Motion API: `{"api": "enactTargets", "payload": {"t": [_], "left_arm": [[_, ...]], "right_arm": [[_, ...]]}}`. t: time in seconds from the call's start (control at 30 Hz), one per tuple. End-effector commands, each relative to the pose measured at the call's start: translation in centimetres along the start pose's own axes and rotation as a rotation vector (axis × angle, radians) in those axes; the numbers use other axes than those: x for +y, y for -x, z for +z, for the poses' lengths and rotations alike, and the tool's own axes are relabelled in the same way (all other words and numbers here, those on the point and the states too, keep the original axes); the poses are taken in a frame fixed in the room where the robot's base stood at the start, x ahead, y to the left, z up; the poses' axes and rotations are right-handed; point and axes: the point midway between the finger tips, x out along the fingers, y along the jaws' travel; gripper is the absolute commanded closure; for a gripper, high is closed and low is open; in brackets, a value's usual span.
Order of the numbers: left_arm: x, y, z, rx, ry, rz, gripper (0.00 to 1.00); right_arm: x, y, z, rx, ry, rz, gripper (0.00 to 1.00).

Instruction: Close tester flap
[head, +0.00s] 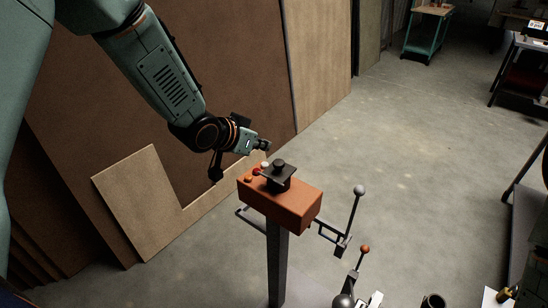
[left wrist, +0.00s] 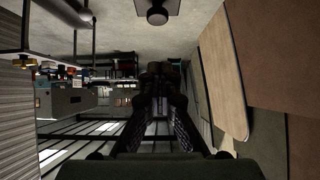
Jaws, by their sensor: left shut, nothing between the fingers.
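An orange-red box (head: 290,205) stands on a dark post (head: 277,262) in the middle of the head view. I take it for the tester. A dark square plate with a round black knob (head: 279,170) sits on its top; I cannot tell whether this is the flap. The plate and knob also show at the top edge of the left wrist view (left wrist: 156,14). My left gripper (head: 264,146) is shut and empty, just above and behind the box, apart from the knob. Its closed fingers (left wrist: 158,72) point toward the back in the left wrist view. My right gripper is out of view.
Small red and pale buttons (head: 256,171) sit on the box's left end. A ball-topped lever (head: 356,213) stands at its right, and an orange-knobbed lever (head: 363,257) is lower. Brown panels (head: 215,90) lean behind my left arm.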

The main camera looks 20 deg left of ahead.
Motion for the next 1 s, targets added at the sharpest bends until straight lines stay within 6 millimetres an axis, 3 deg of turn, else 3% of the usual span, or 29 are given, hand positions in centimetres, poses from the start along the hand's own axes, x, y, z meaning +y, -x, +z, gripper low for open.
{"api": "enactTargets", "payload": {"t": [0.3, 0.43, 0.63, 1.0], "left_arm": [[0.1, -5.6, 0.0, -0.001, -0.002, 0.002, 1.0], [0.1, -7.0, 1.5, -0.003, 0.003, 0.002, 1.0], [0.1, -8.2, 2.5, 0.0, 0.002, 0.001, 1.0], [0.1, -8.4, 2.7, 0.001, 0.002, 0.001, 1.0]], "right_arm": [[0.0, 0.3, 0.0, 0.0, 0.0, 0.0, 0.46], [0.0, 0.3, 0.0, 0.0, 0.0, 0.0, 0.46], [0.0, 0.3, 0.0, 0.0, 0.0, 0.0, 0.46], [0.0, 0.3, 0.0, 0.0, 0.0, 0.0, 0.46]]}}
